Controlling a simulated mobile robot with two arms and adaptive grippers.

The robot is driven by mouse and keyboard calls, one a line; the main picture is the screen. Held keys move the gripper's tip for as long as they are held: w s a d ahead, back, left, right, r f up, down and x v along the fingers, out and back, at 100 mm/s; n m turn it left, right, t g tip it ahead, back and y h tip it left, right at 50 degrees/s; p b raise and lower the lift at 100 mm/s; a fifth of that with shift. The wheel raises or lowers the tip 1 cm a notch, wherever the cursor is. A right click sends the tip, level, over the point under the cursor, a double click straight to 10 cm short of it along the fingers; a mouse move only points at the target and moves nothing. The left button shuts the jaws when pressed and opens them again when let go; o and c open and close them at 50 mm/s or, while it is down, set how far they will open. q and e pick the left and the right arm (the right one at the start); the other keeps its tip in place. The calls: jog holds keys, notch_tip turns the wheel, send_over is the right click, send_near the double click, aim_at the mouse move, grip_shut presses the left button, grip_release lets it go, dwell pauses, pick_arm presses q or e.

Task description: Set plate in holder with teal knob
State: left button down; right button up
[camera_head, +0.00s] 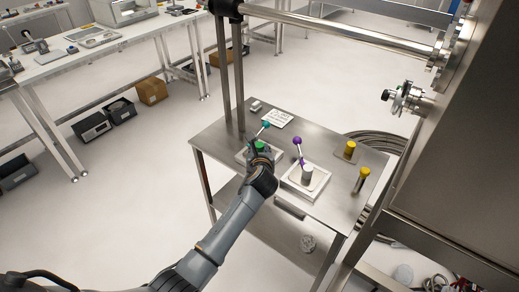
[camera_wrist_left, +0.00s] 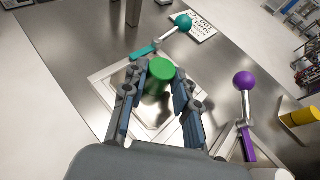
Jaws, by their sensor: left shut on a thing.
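The holder with the teal knob (camera_head: 266,124) is on the left part of the steel table. In the left wrist view its teal knob (camera_wrist_left: 183,21) sits on a lever at the far side, and its pale square frame (camera_wrist_left: 104,73) lies beneath my gripper. A shiny plate (camera_wrist_left: 157,112) shows within that frame, below a green cylindrical handle (camera_wrist_left: 160,80). My left gripper (camera_wrist_left: 161,88) is shut on the green handle, one finger on each side. In the head view my left gripper (camera_head: 260,148) hides most of the holder. I cannot tell whether the plate is fully seated. My right gripper is not in view.
A second holder with a purple knob (camera_head: 297,141) stands just right, with a grey cylinder (camera_head: 307,173) on it. A printed sign (camera_head: 277,118) lies behind. A large steel chamber (camera_head: 460,150) rises at the right.

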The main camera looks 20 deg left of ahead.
pick_arm(q)
jog(key=c, duration=1)
grip_release()
jog(key=shift+f, duration=0.1)
jog(key=shift+r, duration=0.2)
jog(key=v, duration=1.2)
